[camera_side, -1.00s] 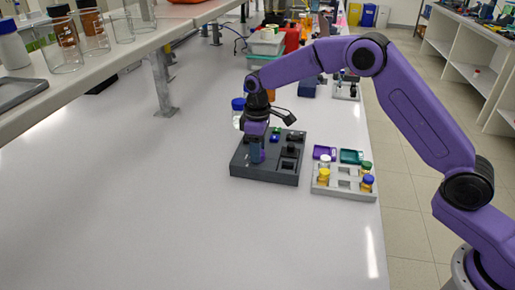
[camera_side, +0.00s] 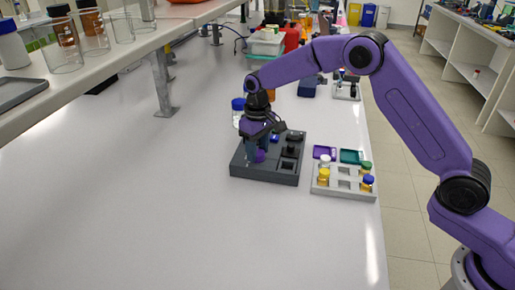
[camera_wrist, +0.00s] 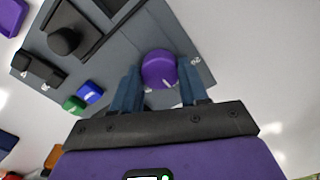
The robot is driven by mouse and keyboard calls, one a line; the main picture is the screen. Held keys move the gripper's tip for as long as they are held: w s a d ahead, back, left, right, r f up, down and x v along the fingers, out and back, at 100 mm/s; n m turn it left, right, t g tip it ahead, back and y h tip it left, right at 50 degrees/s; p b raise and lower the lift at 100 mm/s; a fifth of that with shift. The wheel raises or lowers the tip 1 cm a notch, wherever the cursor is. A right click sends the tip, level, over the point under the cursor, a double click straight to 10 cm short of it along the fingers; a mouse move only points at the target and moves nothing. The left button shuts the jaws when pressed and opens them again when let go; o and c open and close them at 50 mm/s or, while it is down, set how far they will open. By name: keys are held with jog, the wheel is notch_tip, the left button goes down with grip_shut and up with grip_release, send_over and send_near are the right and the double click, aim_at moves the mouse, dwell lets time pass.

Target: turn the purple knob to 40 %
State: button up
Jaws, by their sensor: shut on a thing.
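The purple knob (camera_wrist: 159,69) sits on the dark grey panel (camera_wrist: 120,60), between the two blue fingers of my gripper (camera_wrist: 159,84) in the wrist view. The gripper is shut on the knob, with one finger on each side. A short white line shows on the knob near its lower edge. White marks are printed on the panel just right of it, too small to read surely. In the side view the gripper (camera_side: 257,155) points down at the panel's left part, and the knob (camera_side: 260,156) shows partly behind the fingers.
The panel also bears a black knob (camera_wrist: 64,41), a blue button (camera_wrist: 90,92), a green button (camera_wrist: 73,104) and black switches (camera_wrist: 38,71). A light grey rack (camera_side: 343,190) with capped vials stands right of the panel. The bench is clear to the left.

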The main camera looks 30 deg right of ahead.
aim_at(258, 152)
jog(key=o, duration=1.1)
jog(key=shift+c, duration=0.2)
notch_tip(258, 152, up, 18)
jog(key=shift+f, duration=0.25)
jog(key=s+d+f+n, duration=0.2)
jog(key=s+n, duration=0.1)
jog(key=s, duration=1.2)
jog(key=s+d+f+n, duration=0.2)
jog(key=s+n, duration=0.2)
jog(key=s, duration=1)
jog(key=s+d+f+n, duration=0.1)
jog(key=s+d+f, duration=0.1)
jog(key=s+d, duration=0.2)
jog(key=s+d+f+n, duration=0.1)
jog(key=s+d, duration=0.3)
jog(key=s, duration=0.4)
jog(key=shift+s+f, duration=0.15)
jog(key=shift+f, duration=0.65)
